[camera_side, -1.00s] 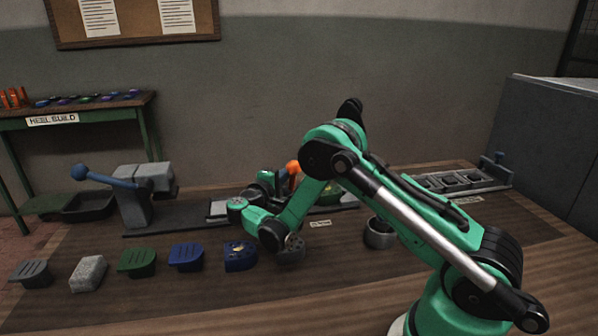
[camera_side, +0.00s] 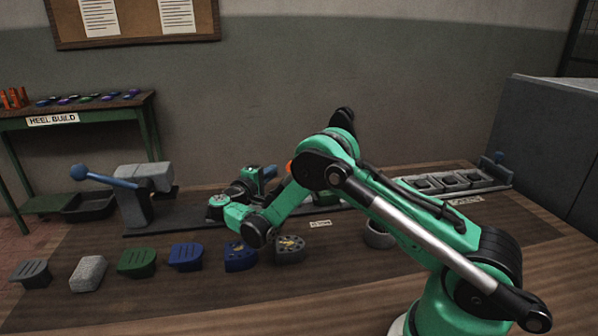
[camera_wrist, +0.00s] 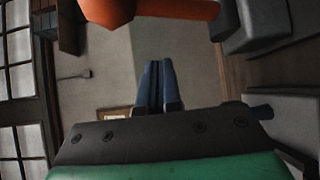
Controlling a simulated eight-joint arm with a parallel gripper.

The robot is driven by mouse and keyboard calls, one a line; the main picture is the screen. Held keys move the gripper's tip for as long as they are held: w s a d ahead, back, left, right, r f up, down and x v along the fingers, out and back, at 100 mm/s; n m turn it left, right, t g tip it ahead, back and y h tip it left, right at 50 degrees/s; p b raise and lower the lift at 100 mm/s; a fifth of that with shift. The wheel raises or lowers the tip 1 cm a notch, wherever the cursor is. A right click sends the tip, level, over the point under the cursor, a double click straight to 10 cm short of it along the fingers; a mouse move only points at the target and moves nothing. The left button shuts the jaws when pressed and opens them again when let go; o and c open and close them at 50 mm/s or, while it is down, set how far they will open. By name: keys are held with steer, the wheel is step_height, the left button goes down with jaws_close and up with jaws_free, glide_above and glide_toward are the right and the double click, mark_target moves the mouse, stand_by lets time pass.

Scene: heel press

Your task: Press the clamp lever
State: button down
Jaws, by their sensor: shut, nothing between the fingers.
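An orange part (camera_side: 290,166), which looks like the clamp lever, shows only as a small patch beside my arm in the side view. It is large at the top of the wrist view (camera_wrist: 165,8), beyond my fingertips and apart from them in the picture. My gripper has blue fingers that are shut and empty in the wrist view (camera_wrist: 157,64). In the side view my gripper (camera_side: 270,172) is near the orange part, over the back of the bench; the gap is hard to judge. The clamp's lower part is hidden by my arm.
A grey press (camera_side: 148,188) with a blue ball-ended handle (camera_side: 105,179) stands at left. Several heel blocks, including a green one (camera_side: 137,262), line the front. A grey cup (camera_side: 379,236) and a slotted tray (camera_side: 448,183) are at right.

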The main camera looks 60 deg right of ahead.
steer(key=a, duration=0.2)
steer(key=a+f, duration=0.1)
steer(key=a, duration=0.1)
steer(key=a+f, duration=0.1)
steer(key=a, duration=0.1)
steer(key=shift+s, duration=0.1)
steer(key=shift+r, duration=0.1)
steer(key=shift+r, duration=0.3)
steer(key=s+a+r+t+y, duration=0.2)
steer(key=s+a+r+y, duration=0.1)
steer(key=s+a+y, duration=0.3)
steer(key=s+a+r+m+t+y, duration=0.1)
steer(key=s+a+r+t+y, duration=0.2)
steer(key=s+a+y, duration=0.3)
steer(key=s+y, duration=0.4)
steer(key=y, duration=0.1)
steer(key=shift+a+r+t+y, duration=0.2)
steer(key=shift+r+t+y, duration=0.1)
